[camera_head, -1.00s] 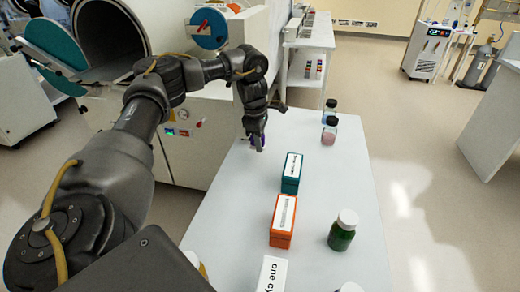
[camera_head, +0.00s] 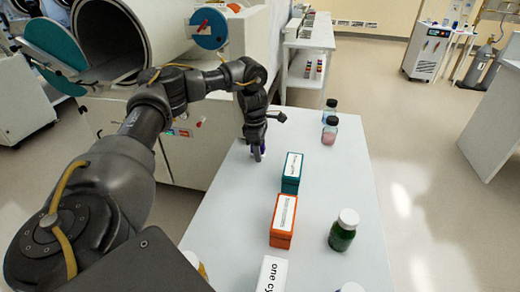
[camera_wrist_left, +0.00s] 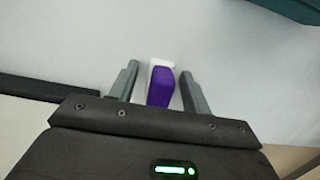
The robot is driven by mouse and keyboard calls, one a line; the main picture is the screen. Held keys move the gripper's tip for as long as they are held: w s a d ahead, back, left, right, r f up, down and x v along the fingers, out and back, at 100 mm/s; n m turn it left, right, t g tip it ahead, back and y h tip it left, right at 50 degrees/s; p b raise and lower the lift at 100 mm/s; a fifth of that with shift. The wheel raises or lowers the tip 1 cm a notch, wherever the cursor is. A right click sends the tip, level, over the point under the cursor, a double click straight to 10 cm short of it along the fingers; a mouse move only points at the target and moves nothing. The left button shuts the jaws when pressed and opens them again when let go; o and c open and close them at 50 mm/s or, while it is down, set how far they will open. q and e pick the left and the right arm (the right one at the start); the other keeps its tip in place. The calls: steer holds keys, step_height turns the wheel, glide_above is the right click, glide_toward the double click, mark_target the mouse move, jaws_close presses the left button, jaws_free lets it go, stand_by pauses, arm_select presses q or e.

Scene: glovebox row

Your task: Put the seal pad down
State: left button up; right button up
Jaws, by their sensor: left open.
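The seal pad (camera_wrist_left: 160,86), purple with a white end, lies between the two spread fingers of my left gripper (camera_wrist_left: 160,88) in the left wrist view. A gap shows on both sides of it, and it appears to rest on the white table. In the head view my left gripper (camera_head: 256,153) points down at the far left part of the table (camera_head: 225,213), with a bit of purple (camera_head: 262,149) at its tip. The fingers are open. My right gripper is not seen.
A teal box (camera_head: 291,173), an orange box (camera_head: 283,221) and a white box (camera_head: 271,275) stand in a row. A green bottle (camera_head: 343,231) stands right of them. Two small bottles (camera_head: 329,131) stand at the far edge. A glovebox with a round port (camera_head: 112,45) is at the left.

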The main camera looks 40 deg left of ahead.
arm_select(q)
steer(key=shift+r, duration=0.5)
steer(key=r+p, duration=0.1)
steer(key=r, duration=0.6)
steer(key=a+r+p, duration=0.1)
steer(key=r, duration=0.2)
steer(key=shift+s+a+r+p, duration=0.1)
steer(key=shift+s+r+p, duration=0.2)
steer(key=shift+p, duration=0.05)
steer(key=shift+r, duration=0.35)
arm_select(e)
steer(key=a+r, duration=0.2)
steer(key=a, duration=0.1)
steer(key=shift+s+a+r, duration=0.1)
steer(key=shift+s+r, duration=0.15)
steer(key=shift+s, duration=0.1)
